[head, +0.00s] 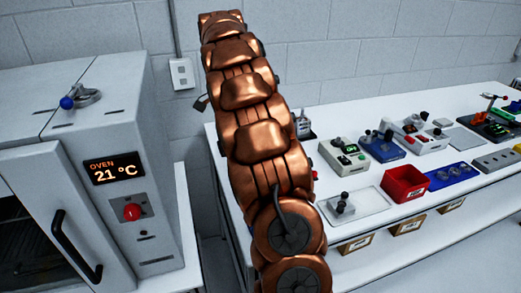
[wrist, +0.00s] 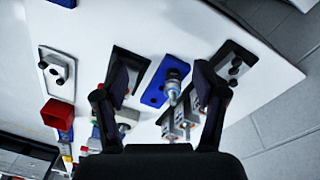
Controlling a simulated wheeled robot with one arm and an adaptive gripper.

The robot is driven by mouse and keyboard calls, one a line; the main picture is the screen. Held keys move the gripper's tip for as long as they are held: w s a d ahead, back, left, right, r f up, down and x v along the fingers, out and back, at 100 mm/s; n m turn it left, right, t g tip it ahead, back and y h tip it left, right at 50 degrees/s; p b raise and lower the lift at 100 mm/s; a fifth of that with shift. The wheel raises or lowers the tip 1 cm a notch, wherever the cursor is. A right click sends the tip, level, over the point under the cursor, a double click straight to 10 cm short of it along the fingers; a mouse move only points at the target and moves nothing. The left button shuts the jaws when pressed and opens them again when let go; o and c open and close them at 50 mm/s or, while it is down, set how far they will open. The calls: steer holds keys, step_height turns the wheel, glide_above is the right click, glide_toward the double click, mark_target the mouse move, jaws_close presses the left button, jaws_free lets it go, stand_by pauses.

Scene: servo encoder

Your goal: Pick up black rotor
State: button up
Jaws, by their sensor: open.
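I cannot tell for certain which part is the black rotor. In the head view, a small dark-topped part (head: 342,204) stands on a pale pad on the table. In the wrist view, a grey piece with black round parts (wrist: 233,66) sits at the upper right on a dark mat. My gripper (wrist: 166,85) is open, with its two black fingers spread wide and no object visibly held. My arm hides part of the table in the head view.
A red bin (head: 404,184) stands on the white table (head: 385,228) among several fixtures. It also shows in the wrist view (wrist: 57,114). Grey metal blocks (wrist: 182,120) lie near the right finger. An oven (head: 120,150) reading 21 °C stands at left.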

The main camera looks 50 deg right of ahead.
steer(key=d+f+m, duration=0.1)
steer(key=d, duration=0.3)
steer(key=w+d+f+m, duration=0.1)
steer(key=d+m, duration=0.1)
steer(key=d, duration=0.2)
steer(key=w+d+f+m, duration=0.1)
steer(key=d, duration=0.3)
steer(key=shift+f+t+p, duration=0.2)
steer(key=shift+t+p, duration=0.1)
steer(key=shift+p, duration=0.05)
steer(key=shift+d+f+m, duration=0.35)
steer(key=shift+d+m, duration=0.25)
steer(key=shift+d, duration=0.1)
steer(key=shift+s+f+p, duration=0.1)
steer(key=shift+f+p, duration=0.2)
steer(key=shift+f, duration=0.95)
steer(key=shift+s+d+f+p, duration=0.15)
steer(key=shift+f+p, duration=0.25)
steer(key=shift+f, duration=0.4)
steer(key=shift+s+a+f+p, duration=0.15)
steer(key=shift+f+p, duration=0.25)
steer(key=shift+f, duration=0.4)
steer(key=shift+d+f, duration=0.1)
steer(key=shift+f, duration=0.85)
jaws_close()
